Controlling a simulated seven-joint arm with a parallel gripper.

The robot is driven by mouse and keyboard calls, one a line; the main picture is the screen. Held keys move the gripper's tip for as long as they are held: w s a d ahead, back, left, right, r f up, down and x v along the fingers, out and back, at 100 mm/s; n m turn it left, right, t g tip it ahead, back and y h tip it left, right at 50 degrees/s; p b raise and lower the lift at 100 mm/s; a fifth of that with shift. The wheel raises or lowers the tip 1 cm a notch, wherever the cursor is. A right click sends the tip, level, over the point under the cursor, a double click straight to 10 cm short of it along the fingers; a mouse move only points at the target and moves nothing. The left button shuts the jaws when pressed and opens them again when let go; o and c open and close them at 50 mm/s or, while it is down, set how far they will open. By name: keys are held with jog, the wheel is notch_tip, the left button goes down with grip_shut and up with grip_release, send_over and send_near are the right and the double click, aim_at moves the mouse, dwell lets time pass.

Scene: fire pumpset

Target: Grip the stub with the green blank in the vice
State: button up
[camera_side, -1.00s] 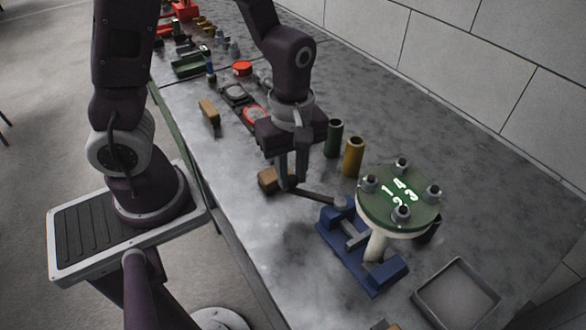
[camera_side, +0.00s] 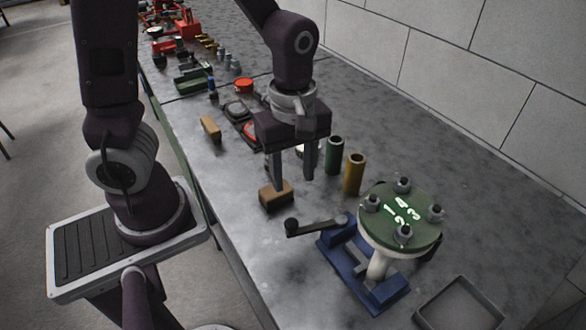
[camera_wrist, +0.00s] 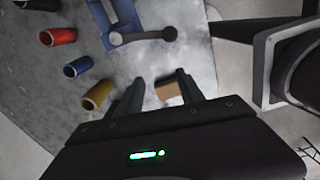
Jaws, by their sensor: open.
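The blue vice (camera_side: 338,256) stands on the bench, and its blue body also shows at the top of the wrist view (camera_wrist: 122,14). Its dark handle (camera_side: 316,224) points left in the side view and ends in a round knob; it also shows in the wrist view (camera_wrist: 145,36). The cream stub (camera_side: 378,266) stands upright at the vice under the round green blank (camera_side: 384,228), which bears white numbers and several bolts. Whether the jaws touch the stub cannot be told. My gripper (camera_side: 290,177) is open and empty, above the bench and clear of the handle.
A wooden block (camera_side: 276,196) lies below my gripper. Green (camera_side: 334,155) and yellow (camera_side: 354,174) cylinders stand just right of it. Another wooden block (camera_side: 210,128) and red-topped items (camera_side: 243,86) are farther back.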

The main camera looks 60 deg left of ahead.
notch_tip(320, 180, up, 3)
jog(key=shift+f, duration=0.2)
jog(key=shift+d+m, duration=0.1)
jog(key=shift+m, duration=0.2)
jog(key=c, duration=0.4)
jog(key=d+m, duration=0.1)
jog(key=m, duration=0.4)
jog(key=d+m, duration=0.1)
jog(key=m, duration=0.1)
jog(key=shift+s+d+r+m+y, duration=0.3)
jog(key=shift+s+d+m, duration=0.05)
jog(key=shift+m, duration=0.05)
grip_shut()
jog(key=s+d+r+m+y, duration=0.15)
jog(key=d+m, duration=0.25)
jog(key=m, duration=1)
jog(key=s+d+r+m+y, duration=0.15)
jog(key=d+m, duration=0.25)
jog(key=m, duration=0.9)
notch_tip(320, 180, down, 10)
jog(key=a+h, duration=0.1)
jog(key=a, duration=0.1)
jog(key=shift+s+a+m, duration=0.15)
jog(key=shift+a+m, duration=0.15)
jog(key=shift+a, duration=0.05)
